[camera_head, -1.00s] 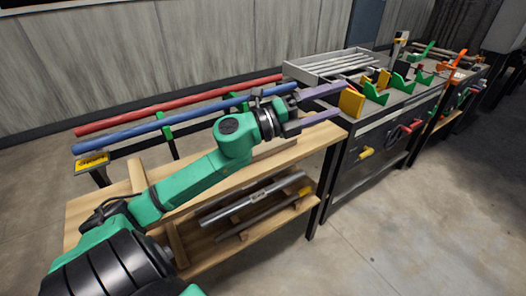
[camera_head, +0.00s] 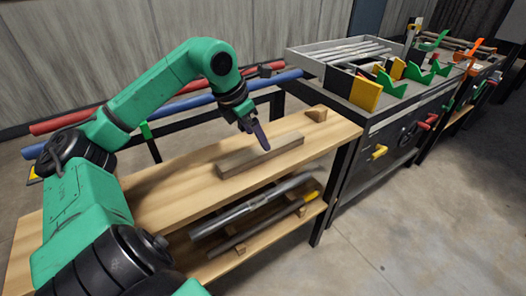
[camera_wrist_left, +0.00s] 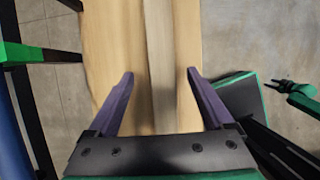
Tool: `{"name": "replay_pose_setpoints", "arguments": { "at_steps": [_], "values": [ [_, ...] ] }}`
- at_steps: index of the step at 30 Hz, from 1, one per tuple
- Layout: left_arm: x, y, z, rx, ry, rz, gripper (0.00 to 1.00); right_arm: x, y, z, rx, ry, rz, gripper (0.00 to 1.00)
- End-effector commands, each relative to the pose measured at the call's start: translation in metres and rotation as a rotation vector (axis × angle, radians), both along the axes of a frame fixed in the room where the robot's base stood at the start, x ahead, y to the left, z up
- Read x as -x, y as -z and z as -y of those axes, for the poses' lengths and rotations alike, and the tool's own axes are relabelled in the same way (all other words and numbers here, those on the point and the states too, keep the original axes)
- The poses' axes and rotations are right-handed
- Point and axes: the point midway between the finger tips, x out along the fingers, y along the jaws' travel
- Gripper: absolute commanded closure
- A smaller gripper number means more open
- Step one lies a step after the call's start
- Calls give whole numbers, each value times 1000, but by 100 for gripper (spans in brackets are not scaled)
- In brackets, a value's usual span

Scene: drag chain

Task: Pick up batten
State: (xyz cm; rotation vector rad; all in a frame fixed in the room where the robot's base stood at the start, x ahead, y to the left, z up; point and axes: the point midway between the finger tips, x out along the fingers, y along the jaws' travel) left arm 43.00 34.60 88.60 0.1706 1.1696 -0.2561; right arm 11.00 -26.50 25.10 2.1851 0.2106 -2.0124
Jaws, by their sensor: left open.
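The batten (camera_head: 262,155) is a greyish wooden bar lying flat on the light wooden bench top. In the left wrist view the batten (camera_wrist_left: 160,50) runs lengthwise up the middle of the picture. My left gripper (camera_head: 262,144) points down just over the batten, near its middle. In the left wrist view the purple fingers of my left gripper (camera_wrist_left: 160,76) are spread, one on either side of the batten, with nothing held between them. Contact cannot be told. A small black pronged end on a green arm shows at the right edge there; its state is unclear.
A dark workbench (camera_head: 350,135) with a tray and colored holders stands right.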

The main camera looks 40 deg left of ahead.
Motion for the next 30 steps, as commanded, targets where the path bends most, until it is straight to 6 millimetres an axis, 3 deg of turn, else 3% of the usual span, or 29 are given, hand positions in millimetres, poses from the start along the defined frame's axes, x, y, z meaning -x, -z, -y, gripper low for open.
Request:
{"name": "replay_pose_setpoints", "arguments": {
  "at_steps": [7, 14, 18, 21, 30],
  "values": [
    [-15, 39, 6, 4, 3, -1, 15, -6, -14, -3, -4, 0, 9, 50],
    [-16, 45, 6, 1, 3, -1, 15, -5, -12, -12, -16, 2, 9, 50],
    [-16, 44, 6, 1, 3, -1, 69, -5, -12, -12, -16, 2, 8, 50],
    [-16, 44, 6, 1, 3, -1, 100, -5, -12, -11, -16, 1, 8, 50],
    [-16, 40, 6, 1, 3, 0, 100, -4, -14, -7, -9, -1, 6, 50]
  ]
}}
